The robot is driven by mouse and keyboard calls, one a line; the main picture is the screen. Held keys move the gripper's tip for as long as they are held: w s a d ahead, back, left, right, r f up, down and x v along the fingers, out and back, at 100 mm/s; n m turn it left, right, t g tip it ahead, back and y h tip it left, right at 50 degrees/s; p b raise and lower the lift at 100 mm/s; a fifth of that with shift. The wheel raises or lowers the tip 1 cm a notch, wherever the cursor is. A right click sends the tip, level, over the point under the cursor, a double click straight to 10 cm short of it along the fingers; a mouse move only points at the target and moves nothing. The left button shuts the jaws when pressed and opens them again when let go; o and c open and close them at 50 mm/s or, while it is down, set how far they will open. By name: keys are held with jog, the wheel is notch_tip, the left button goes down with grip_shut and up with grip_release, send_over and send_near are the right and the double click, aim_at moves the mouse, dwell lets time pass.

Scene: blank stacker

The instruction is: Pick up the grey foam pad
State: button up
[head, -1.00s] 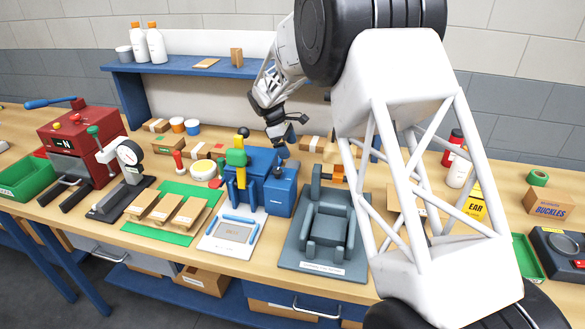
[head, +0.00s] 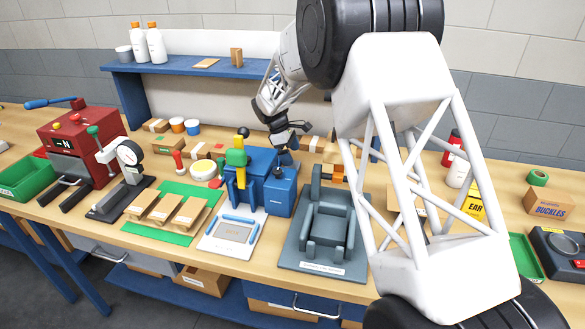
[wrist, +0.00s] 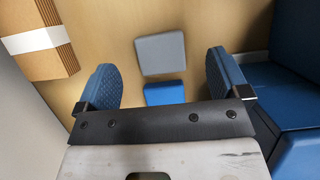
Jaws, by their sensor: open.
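The grey foam pad (wrist: 160,53) lies flat on the wooden bench in the wrist view. A blue pad (wrist: 165,94) lies just below it in that picture, partly hidden by the gripper body. My gripper (wrist: 160,65) is open, with one blue finger on each side of the pads and clear of both. The grey pad is between and slightly beyond the fingertips in the picture. In the head view my gripper (head: 286,155) is low behind the blue machine, its tips partly hidden. I cannot make out the grey pad there.
The blue machine (head: 245,175) stands close in front of my gripper; blue blocks fill the right of the wrist view (wrist: 285,80). Brown cardboard with a white band (wrist: 38,40) lies at the left. The blue shelf (head: 190,67) is behind. Bare bench surrounds the pads.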

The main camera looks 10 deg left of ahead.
aim_at(297, 165)
jog(key=shift+x, duration=2.45)
jog(key=shift+w, duration=0.1)
jog(key=c, duration=1)
jog(key=shift+r, duration=4.95)
